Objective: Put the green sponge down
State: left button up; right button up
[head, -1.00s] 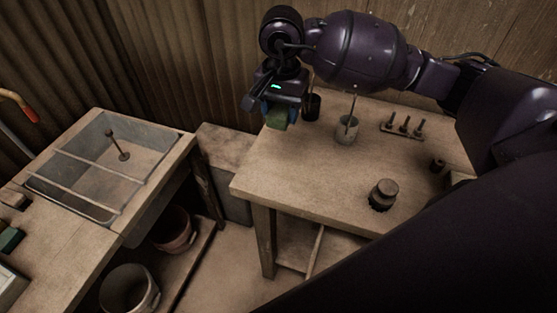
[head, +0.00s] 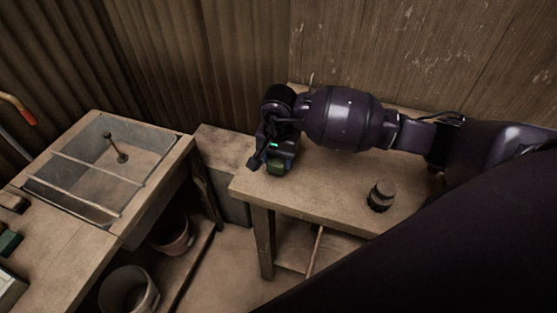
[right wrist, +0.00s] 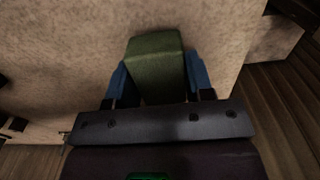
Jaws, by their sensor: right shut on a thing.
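The green sponge (head: 276,167) is at the left end of the wooden table (head: 330,205), under my right gripper (head: 272,164). In the right wrist view the sponge (right wrist: 156,64) sits between the two blue fingers of my right gripper (right wrist: 157,80), which is shut on it. The table top fills the view close behind the sponge; I cannot tell whether the sponge touches it. My left gripper is not in view.
A dark weight-like object (head: 381,196) stands on the table to the right. A sink (head: 90,170) with rods across it is in the left bench. Buckets (head: 130,290) stand below. The table's front left is clear.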

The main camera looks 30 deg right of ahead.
jog(key=shift+f, duration=0.65)
jog(key=shift+f, duration=0.2)
jog(key=o, duration=1)
jog(key=shift+c, duration=0.2)
jog(key=shift+r, duration=0.1)
notch_tip(320, 180, up, 12)
jog(key=shift+r, duration=0.15)
jog(key=shift+s, duration=0.15)
